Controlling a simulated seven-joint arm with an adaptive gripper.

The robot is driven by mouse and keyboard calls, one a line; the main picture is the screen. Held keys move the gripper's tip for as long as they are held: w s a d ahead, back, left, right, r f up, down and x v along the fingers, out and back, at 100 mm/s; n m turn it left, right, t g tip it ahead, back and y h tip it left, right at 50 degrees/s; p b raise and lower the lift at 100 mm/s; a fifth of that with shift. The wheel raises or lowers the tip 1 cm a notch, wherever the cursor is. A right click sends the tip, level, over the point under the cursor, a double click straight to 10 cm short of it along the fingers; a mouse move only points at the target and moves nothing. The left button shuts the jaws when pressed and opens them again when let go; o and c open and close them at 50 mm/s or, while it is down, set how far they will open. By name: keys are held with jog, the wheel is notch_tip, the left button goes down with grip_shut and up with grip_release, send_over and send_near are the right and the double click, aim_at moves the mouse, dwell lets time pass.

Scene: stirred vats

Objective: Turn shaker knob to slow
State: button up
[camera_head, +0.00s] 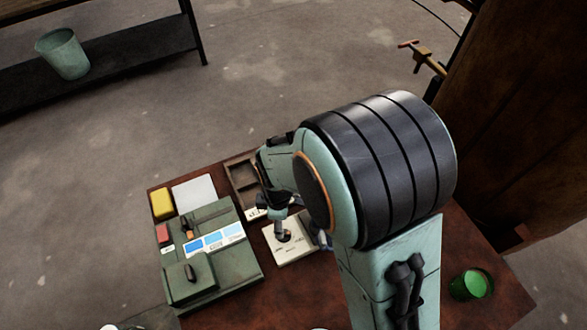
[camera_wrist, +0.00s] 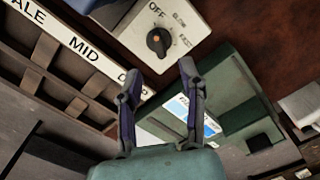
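The shaker knob (camera_wrist: 159,41) is a round black dial on a cream control panel (camera_wrist: 193,14), marked OFF, SLOW and FAST in the wrist view. A small orange mark shows on the knob; which label it points to is hard to tell. The panel also shows in the head view (camera_head: 290,252), partly hidden by my arm. My gripper (camera_wrist: 159,68) is open and empty in the wrist view, its fingertips just below the knob in the picture and not around it. In the head view my gripper (camera_head: 280,226) hangs over the panel.
A green machine (camera_head: 235,270) with blue labels stands left of the panel. A wooden compartment tray (camera_head: 240,172) lies behind. A yellow block (camera_head: 161,203) and white pad (camera_head: 194,193) are at the far left. A green cup (camera_head: 468,285) stands at the right.

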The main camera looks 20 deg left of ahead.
notch_tip(320, 180, down, 6)
jog(key=shift+r, duration=0.2)
grip_shut()
